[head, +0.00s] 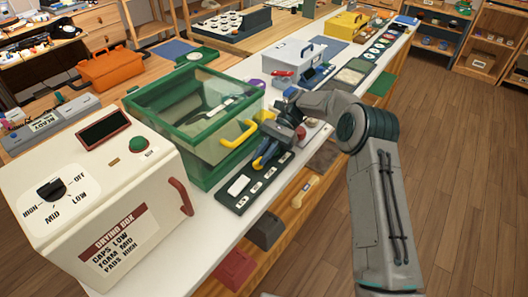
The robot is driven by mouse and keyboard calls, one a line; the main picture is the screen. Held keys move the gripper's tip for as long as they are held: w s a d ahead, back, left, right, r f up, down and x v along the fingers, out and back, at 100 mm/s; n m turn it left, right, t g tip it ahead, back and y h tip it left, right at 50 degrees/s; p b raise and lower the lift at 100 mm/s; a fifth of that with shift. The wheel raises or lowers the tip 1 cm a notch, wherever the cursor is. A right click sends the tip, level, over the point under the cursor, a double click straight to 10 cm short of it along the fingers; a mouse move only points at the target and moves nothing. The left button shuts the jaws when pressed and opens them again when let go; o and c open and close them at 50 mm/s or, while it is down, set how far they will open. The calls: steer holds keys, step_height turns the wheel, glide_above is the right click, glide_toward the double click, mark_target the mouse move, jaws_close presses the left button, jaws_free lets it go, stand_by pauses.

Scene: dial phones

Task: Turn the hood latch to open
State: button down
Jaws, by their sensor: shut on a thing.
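The hood (193,118) is a clear box with a green frame on the white counter. A yellow bar handle (240,134) is on its front. My gripper (262,154) is at the hood's front right, just right of the handle, pointing down toward the counter. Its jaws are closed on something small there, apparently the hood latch. The gripper hides most of the latch, so its turned position cannot be told. Yellow and blue parts show around the fingertips.
A dark strip with white labels (253,182) lies in front of the hood. A cream box with a dial (105,190) stands at the near left. A white case (292,60) stands behind my gripper. Wooden floor (455,160) is clear on the right.

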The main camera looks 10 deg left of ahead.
steer(key=shift+h, duration=0.3)
steer(key=shift+n, duration=0.3)
steer(key=c, duration=1.4)
jaws_free()
steer(key=shift+c, duration=0.2)
